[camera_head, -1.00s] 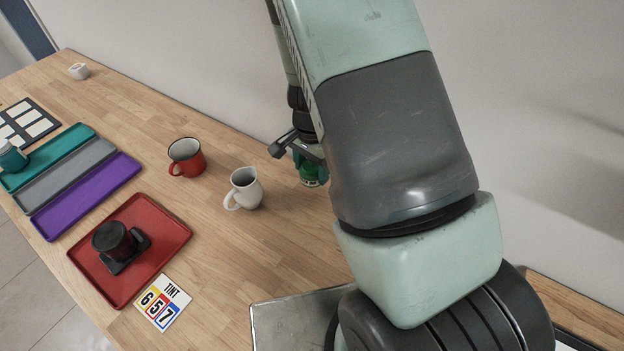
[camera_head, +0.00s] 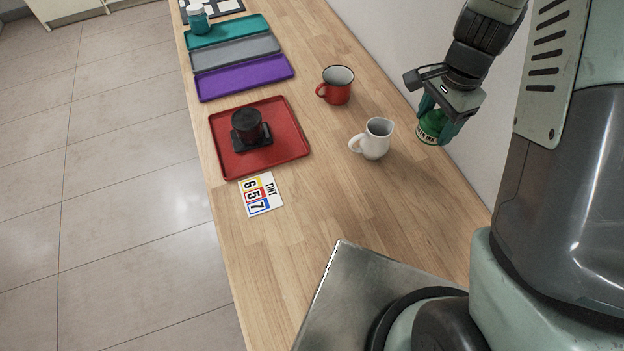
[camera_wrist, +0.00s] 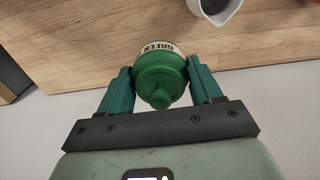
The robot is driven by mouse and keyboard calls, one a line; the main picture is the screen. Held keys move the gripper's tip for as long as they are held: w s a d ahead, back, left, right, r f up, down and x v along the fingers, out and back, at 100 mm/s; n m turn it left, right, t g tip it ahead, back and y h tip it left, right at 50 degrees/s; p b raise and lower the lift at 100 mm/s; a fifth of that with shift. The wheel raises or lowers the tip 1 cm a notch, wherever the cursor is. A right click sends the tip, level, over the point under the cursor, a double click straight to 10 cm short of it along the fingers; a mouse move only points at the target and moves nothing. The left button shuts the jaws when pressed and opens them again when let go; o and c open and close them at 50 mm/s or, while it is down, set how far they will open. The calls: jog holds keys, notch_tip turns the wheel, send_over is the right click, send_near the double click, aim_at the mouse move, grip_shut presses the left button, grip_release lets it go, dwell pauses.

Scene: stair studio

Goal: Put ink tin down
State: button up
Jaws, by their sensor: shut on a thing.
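The ink tin (camera_head: 431,127) is green with a pale label. In the wrist view the tin (camera_wrist: 160,76) has a green knob on its lid, and its label reads "GREEN". My gripper (camera_head: 440,117) is shut on the tin, one teal finger on each side. In the head view the tin is near the wall side of the table, right of the white jug. I cannot tell whether its base touches the wood.
The white jug (camera_head: 375,140) stands close left of the tin, with a red mug (camera_head: 337,86) behind. A red tray (camera_head: 283,150) holds a black object (camera_head: 250,127). Purple (camera_head: 245,77), grey (camera_head: 236,52) and teal (camera_head: 229,31) trays lie beyond. A "TINT 657" card (camera_head: 261,194) lies in front.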

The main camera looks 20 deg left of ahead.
jog(key=s+a+n, duration=0.3)
jog(key=s+a, duration=0.3)
jog(key=a, duration=0.5)
jog(key=s+a+n, duration=0.4)
jog(key=s+a, duration=0.2)
jog(key=a, duration=0.4)
notch_tip(320, 180, down, 15)
jog(key=shift+a, duration=0.1)
jog(key=o, duration=1.3)
jog(key=shift+f, duration=0.15)
jog(key=shift+o, duration=0.2)
notch_tip(320, 180, up, 12)
